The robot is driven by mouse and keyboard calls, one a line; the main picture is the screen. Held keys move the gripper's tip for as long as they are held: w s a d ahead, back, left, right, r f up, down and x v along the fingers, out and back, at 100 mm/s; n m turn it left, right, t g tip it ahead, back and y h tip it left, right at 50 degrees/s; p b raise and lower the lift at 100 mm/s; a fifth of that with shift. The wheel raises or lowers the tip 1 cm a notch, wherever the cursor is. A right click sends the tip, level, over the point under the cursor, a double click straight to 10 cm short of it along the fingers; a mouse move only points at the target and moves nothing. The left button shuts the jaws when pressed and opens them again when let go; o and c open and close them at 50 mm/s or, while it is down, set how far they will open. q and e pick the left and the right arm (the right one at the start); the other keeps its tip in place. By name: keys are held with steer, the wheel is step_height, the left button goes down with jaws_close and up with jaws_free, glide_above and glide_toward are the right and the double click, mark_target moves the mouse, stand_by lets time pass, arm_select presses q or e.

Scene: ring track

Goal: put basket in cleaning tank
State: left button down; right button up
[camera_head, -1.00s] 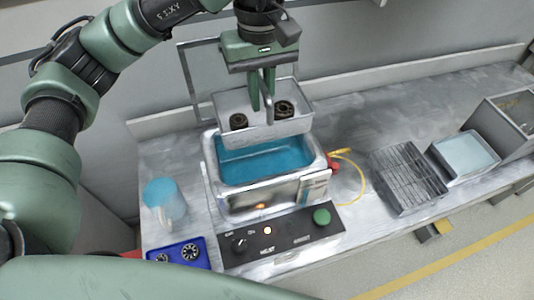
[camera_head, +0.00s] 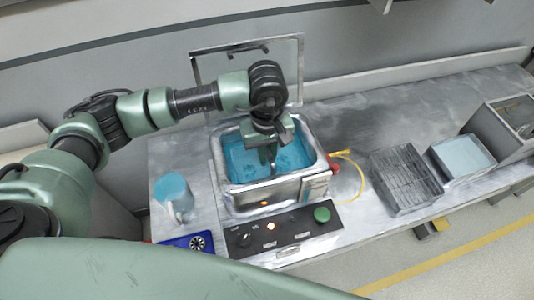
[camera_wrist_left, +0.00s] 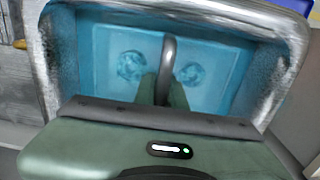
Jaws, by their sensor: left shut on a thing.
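The cleaning tank (camera_head: 274,193) is a metal box of blue liquid with its lid standing open behind it. My left gripper (camera_head: 268,158) reaches down into the tank. In the left wrist view its fingers (camera_wrist_left: 163,92) are shut on the upright handle of the basket (camera_wrist_left: 215,75). The basket is under the blue liquid inside the tank walls, with two round gear-like parts in it. Whether the basket touches the tank floor cannot be told. My right gripper is not in view.
A control panel (camera_head: 283,237) with a green knob is in front of the tank. A cup of blue liquid (camera_head: 174,197) and a blue tray (camera_head: 190,243) are at the left. A metal rack (camera_head: 405,178) and a tray of light-blue liquid (camera_head: 463,156) are at the right.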

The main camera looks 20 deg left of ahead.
arm_select(q)
steer(key=shift+f, duration=0.45)
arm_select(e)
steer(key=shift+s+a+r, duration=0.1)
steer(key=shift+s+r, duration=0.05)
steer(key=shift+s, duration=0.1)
arm_select(q)
steer(key=c, duration=1.5)
jaws_free()
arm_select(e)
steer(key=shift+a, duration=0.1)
